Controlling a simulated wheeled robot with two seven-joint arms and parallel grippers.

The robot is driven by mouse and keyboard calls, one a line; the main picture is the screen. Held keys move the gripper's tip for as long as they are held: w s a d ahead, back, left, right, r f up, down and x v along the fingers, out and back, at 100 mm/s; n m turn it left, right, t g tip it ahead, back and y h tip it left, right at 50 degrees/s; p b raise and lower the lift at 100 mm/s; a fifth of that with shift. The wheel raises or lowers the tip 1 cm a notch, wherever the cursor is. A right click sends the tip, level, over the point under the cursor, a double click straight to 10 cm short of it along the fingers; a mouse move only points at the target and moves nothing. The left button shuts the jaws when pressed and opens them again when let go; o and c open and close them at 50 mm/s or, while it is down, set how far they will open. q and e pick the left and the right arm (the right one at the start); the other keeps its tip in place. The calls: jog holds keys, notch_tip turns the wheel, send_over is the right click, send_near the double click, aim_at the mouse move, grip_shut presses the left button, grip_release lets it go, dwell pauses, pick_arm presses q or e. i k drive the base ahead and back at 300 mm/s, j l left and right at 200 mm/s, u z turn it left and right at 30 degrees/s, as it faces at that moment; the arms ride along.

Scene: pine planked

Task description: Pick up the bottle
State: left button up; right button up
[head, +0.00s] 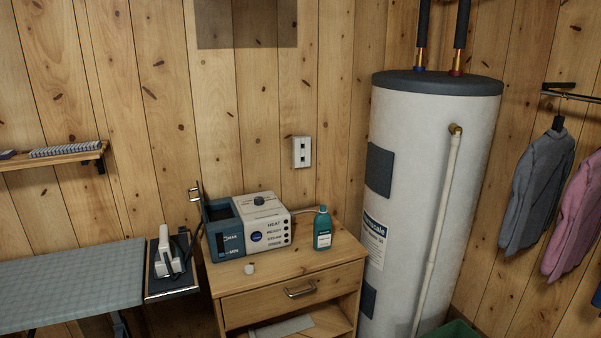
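A teal bottle (322,231) with a pale label stands upright on top of a small wooden cabinet (288,272). It is near the cabinet's back right, just right of a blue and white steam unit (250,226). No gripper and no part of my arms shows in the head view.
An iron (167,257) rests beside the ironing board (70,283) at left. A tall water heater (415,190) stands close to the cabinet's right. Shirts (535,190) hang at far right.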

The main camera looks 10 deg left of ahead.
aim_at(322, 220)
jog(key=i+j+u, duration=0.2)
jog(key=j, duration=0.25)
jog(key=i+j+u, duration=0.2)
jog(key=j, duration=0.2)
jog(key=i+j+u, duration=0.2)
jog(key=j, duration=0.2)
